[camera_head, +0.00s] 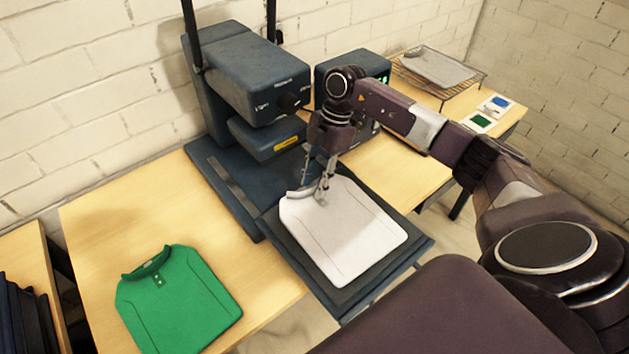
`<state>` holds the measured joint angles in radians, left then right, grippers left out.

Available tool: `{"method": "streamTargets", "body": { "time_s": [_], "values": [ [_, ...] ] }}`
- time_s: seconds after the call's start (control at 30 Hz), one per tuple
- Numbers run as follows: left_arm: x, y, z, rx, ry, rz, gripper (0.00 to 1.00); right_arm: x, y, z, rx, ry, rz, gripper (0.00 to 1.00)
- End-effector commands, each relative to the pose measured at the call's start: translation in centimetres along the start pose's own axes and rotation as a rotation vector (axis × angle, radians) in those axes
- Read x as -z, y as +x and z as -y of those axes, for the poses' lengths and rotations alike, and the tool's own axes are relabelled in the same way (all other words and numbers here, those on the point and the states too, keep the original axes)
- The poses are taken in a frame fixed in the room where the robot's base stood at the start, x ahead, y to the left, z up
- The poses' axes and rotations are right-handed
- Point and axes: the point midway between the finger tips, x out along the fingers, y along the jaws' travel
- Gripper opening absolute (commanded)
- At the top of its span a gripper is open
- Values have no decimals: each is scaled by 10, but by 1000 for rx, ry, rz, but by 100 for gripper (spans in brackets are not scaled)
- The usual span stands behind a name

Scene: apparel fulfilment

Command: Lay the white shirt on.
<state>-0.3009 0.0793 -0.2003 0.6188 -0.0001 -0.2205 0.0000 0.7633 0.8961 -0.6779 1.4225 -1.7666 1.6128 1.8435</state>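The white shirt (345,240) lies flat on the dark platen (421,248) of the blue heat press (255,75). Its collar end points toward the press head, and its outline sits within the platen's edges. My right gripper (322,192) points down at the collar end of the shirt, with its fingertips at or just above the cloth. The fingers overlap the collar in this view, so I cannot tell whether they grip it or how far apart they are. My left gripper is not in view.
A green polo shirt (178,300) lies on the wooden table left of the press. A wire rack (466,85) with a grey folded garment (437,68) and small cards with green and blue patches (482,121) are at the back right. Dark folded cloth is at the lower left edge.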

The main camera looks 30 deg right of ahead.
Motion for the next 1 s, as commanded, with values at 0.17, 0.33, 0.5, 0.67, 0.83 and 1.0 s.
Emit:
{"method": "streamTargets", "body": {
  "time_s": [0.17, 0.33, 0.5, 0.67, 0.83, 1.0],
  "values": [
    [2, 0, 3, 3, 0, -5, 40, 0, -3, 0, -1, 0, 1, 30],
    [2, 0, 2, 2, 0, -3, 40, 0, -26, -1, -4, 0, 1, 30],
    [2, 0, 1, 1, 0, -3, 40, 0, -64, -1, -6, 1, 1, 30],
    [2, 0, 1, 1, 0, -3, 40, 0, -95, -1, -4, 0, 0, 30],
    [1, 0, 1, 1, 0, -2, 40, 0, -114, -1, -2, 1, 1, 30],
    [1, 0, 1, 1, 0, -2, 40, 0, -120, 0, 0, 0, 0, 30]
  ]
}}
